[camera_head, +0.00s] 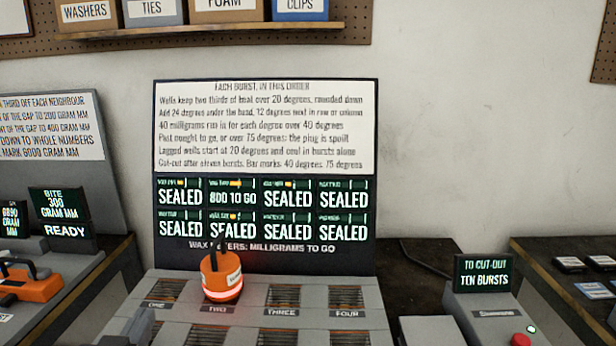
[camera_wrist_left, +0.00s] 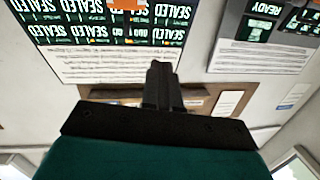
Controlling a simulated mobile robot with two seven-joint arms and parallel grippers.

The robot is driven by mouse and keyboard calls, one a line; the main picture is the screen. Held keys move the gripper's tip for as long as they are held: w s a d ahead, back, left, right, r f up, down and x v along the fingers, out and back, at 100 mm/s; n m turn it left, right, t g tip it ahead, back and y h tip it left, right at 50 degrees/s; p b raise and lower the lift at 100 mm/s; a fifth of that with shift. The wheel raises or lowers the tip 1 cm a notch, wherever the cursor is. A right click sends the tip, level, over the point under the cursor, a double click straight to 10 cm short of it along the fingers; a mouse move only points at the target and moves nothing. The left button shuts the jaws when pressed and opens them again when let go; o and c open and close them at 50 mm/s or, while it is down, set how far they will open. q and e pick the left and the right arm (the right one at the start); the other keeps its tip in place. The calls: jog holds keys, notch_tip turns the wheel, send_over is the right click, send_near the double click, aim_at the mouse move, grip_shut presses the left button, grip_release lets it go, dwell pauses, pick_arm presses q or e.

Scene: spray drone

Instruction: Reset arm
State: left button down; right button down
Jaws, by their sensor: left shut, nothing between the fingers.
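That view is upside down and shows the wall board and sign. An orange hand tool (camera_head: 221,276) with a glowing red base stands over the well marked TWO, apart from the gripper. My right gripper is not in view.
The display board (camera_head: 265,210) reads 800 TO GO in one cell and SEALED in the others. A grey box (camera_head: 490,315) with a red button (camera_head: 520,340) shows TEN BURSTS. An orange clamp-like tool (camera_head: 30,285) lies at left beside a READY screen (camera_head: 67,231).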

pick_arm(q)
jog(key=s+d+f+m+g+h, duration=0.2)
jog(key=s+f+g, duration=1.2)
jog(key=s+f, duration=0.5)
jog(key=w+d+f+t+h, duration=0.2)
jog(key=w+d+f+t, duration=0.1)
jog(key=w+f+t, duration=0.4)
jog(key=shift+w+d+f+m+t, duration=0.15)
jog(key=shift+w+f+m+t, duration=0.25)
jog(key=shift+f, duration=0.5)
dwell(4.5)
